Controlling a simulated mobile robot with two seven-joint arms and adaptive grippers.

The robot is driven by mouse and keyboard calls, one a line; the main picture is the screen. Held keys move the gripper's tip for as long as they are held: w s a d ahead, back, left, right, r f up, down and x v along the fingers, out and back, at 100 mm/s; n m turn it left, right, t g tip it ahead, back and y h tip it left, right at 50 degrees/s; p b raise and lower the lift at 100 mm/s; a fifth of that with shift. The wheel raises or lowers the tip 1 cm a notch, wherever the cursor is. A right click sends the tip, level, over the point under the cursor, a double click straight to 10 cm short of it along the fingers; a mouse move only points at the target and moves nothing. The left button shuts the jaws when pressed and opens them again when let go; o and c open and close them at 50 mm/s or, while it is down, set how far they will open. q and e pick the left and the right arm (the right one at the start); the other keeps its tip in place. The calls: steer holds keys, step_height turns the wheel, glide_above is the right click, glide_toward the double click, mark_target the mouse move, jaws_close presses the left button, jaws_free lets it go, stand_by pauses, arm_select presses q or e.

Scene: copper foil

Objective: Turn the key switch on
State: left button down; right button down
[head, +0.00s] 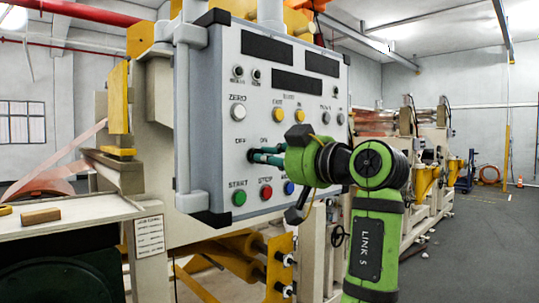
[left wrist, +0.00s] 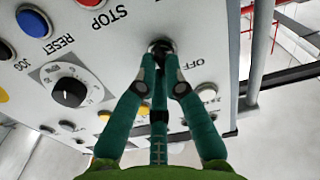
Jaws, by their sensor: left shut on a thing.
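The grey control panel (head: 222,100) carries the key switch (head: 251,155), with the labels OFF and ON above it. My left gripper (head: 262,156) is at the panel face, its dark green fingers shut on the key switch. In the left wrist view, the key switch (left wrist: 160,46) shows as a dark round part between the fingertips of my left gripper (left wrist: 162,58). The OFF label (left wrist: 202,64) appears upside down beside it there. The fingers hide most of the key, so I cannot tell which way it points. My right gripper is not in view.
A green START button (head: 239,198) and a red STOP button (head: 266,193) sit just below the key switch. A white ZERO button (head: 238,113) is above it. A black dial (left wrist: 69,92) is close to the fingers. Open floor (head: 470,255) lies at the right.

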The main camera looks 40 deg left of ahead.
arm_select(q)
steer(key=shift+m+p, duration=0.55)
steer(key=shift+m, duration=3.05)
steer(key=c, duration=1.3)
jaws_free()
steer(key=shift+f, duration=0.1)
steer(key=d, duration=0.8)
steer(key=s+d, duration=0.1)
steer(key=d, duration=0.3)
